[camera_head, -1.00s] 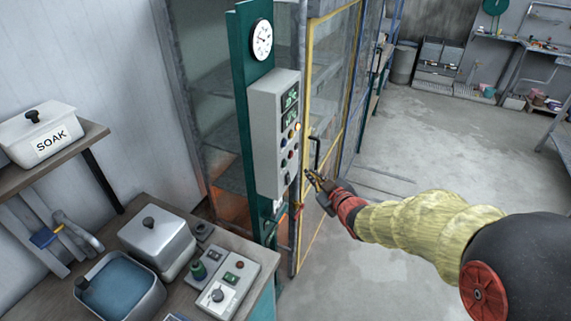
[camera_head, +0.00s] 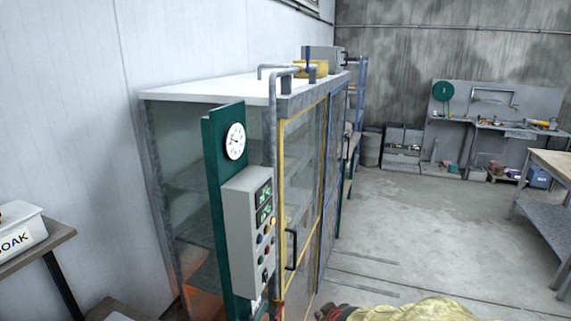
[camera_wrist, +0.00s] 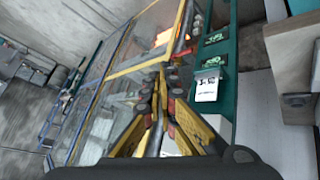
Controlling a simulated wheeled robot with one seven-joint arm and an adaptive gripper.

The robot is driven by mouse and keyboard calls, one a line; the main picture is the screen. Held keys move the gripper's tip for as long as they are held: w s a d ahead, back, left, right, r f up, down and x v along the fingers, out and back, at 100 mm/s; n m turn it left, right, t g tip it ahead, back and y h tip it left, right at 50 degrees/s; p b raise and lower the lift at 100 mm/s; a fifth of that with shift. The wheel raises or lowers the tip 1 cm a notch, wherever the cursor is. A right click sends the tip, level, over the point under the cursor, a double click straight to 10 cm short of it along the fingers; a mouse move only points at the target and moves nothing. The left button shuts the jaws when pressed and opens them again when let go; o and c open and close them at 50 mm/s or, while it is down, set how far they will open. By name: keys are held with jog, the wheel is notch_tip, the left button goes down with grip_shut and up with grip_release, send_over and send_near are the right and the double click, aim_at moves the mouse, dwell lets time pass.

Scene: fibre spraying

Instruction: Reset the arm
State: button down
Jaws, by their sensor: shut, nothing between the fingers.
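My gripper (camera_wrist: 164,95) is shut and empty in the wrist view, its yellow and dark fingers drawn together at the middle. In the head view only a small part of my gripper (camera_head: 328,313) and my yellow-sleeved arm show at the bottom edge. The grey control box (camera_head: 248,230) with green displays hangs on a green post (camera_head: 217,165) left of the gripper. The yellow-framed glass door (camera_head: 303,170) of the cabinet has a dark handle (camera_head: 291,250). I cannot tell from these views how far the gripper is from the door.
A clock (camera_head: 235,141) sits high on the post. A shelf (camera_head: 35,250) with a white box labelled SOAK (camera_head: 20,228) is at the left. A workbench (camera_head: 500,128) stands at the back right and a table (camera_head: 555,165) at the right edge. The floor (camera_head: 430,230) between is clear.

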jog(key=s+d+r+m+g, duration=0.1)
jog(key=s+d+r+m, duration=0.1)
jog(key=s+r, duration=0.3)
jog(key=s+d+r+m+h+b, duration=0.1)
jog(key=s+r, duration=0.4)
jog(key=s, duration=0.9)
jog(key=s+d+r+m+g+b, duration=0.1)
jog(key=s+d+r+m, duration=0.2)
jog(key=s, duration=0.6)
notch_tip(320, 180, up, 3)
jog(key=shift+s+d+f+m+g, duration=0.15)
jog(key=shift+s+d+m+g, duration=0.2)
jog(key=shift+d, duration=0.85)
